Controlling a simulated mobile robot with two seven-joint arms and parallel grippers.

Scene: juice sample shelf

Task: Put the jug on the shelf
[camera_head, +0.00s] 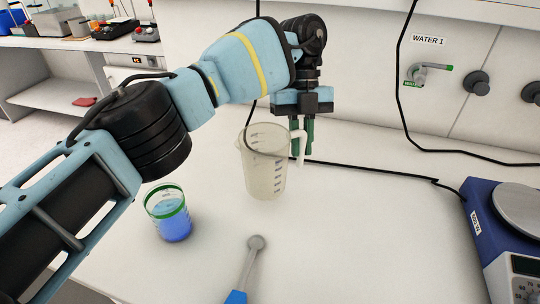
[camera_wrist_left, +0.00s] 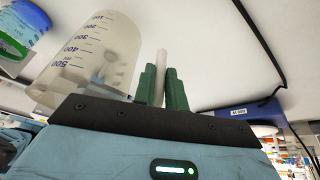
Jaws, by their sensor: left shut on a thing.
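The jug (camera_head: 265,172) is translucent, with measuring marks and a handle on its right side. It is upright at the middle of the white worktop in the head view; I cannot tell whether its base touches the surface. My left gripper (camera_head: 303,138) comes down from above with its green fingers shut on the jug's handle. In the left wrist view the fingers (camera_wrist_left: 163,86) close around the pale handle, and the jug's body (camera_wrist_left: 92,58) with its printed scale is to their left. My right gripper is not in view. No shelf for the jug can be clearly made out.
A beaker (camera_head: 169,213) of blue liquid with a green band stands left of the jug. A grey-and-blue spoon-like tool (camera_head: 250,262) lies in front. A blue scale (camera_head: 500,235) stands at the right. Black cables (camera_head: 385,174) run along the back.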

